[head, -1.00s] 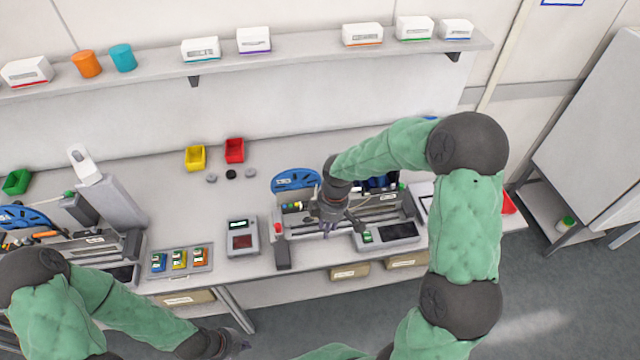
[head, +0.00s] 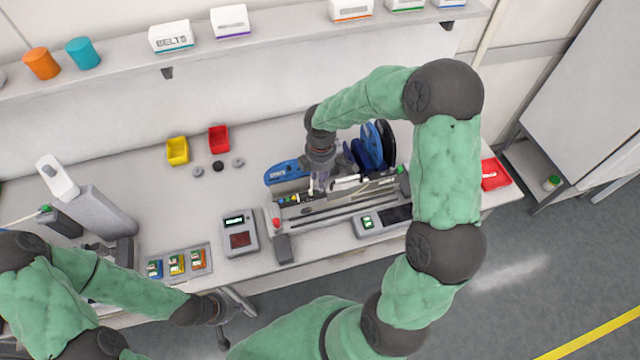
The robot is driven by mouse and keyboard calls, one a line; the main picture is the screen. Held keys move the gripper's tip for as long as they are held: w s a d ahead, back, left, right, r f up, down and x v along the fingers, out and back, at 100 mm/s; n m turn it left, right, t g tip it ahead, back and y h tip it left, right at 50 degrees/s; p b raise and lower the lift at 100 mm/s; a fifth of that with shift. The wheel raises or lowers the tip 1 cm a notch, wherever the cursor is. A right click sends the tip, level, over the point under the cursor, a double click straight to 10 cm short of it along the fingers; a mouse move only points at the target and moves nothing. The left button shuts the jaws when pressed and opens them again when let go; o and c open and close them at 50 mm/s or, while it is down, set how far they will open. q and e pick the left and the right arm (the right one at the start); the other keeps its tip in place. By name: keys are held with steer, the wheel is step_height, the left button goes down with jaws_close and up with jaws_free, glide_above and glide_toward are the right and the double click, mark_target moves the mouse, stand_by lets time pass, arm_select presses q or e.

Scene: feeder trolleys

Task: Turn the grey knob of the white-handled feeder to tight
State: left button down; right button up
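A feeder with a white handle (head: 345,182) sits in the bank (head: 335,213) at the right of the bench. My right gripper (head: 318,187) points down at this feeder, close to the left end of the white handle. Its fingers are small and partly merge with the feeder, so I cannot tell whether they are open, shut or touching it. I cannot make out the grey knob; it may be hidden by the gripper. My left gripper (head: 223,332) hangs low in front of the bench, away from the feeders, and its finger opening is unclear.
Blue reels (head: 371,150) stand behind the bank. A blue feeder part (head: 287,173) is at its left. A grey box with a screen (head: 240,234) and a tray of coloured parts (head: 181,262) lie to the left. Yellow (head: 177,151) and red (head: 219,139) bins stand farther back.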

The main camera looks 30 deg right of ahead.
steer(key=shift+f, duration=2.7)
steer(key=shift+c, duration=0.3)
jaws_close()
